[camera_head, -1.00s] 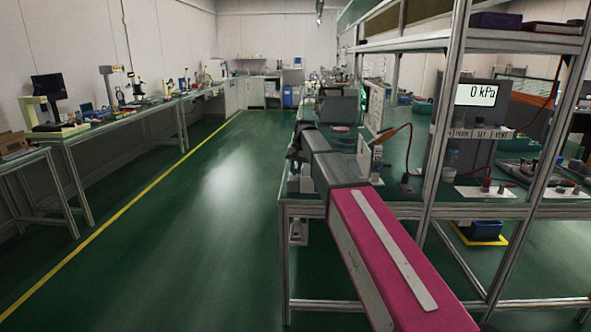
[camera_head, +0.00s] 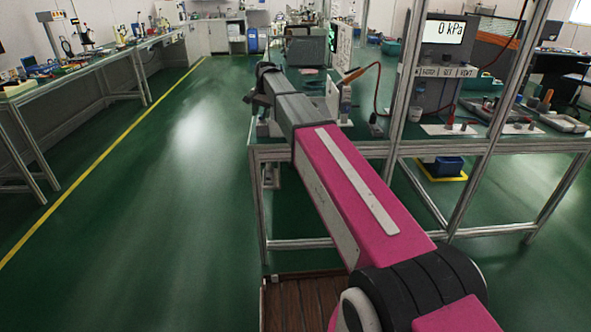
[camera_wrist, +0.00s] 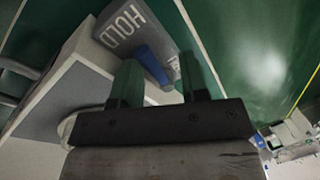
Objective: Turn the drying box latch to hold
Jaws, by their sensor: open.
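In the wrist view, the drying box (camera_wrist: 75,105) shows as a pale box with a grey face, close in front of my gripper (camera_wrist: 160,68). A grey plate (camera_wrist: 125,20) on it carries the word HOLD in white letters. The blue latch handle (camera_wrist: 153,64) lies between my two open fingers, near the HOLD lettering. I cannot tell whether a finger touches it. In the head view, my gripper (camera_head: 262,82) is a small dark shape at the bench's left edge; the latch cannot be made out there.
The green aisle floor (camera_head: 170,200) on the left is clear up to another bench (camera_head: 85,75).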

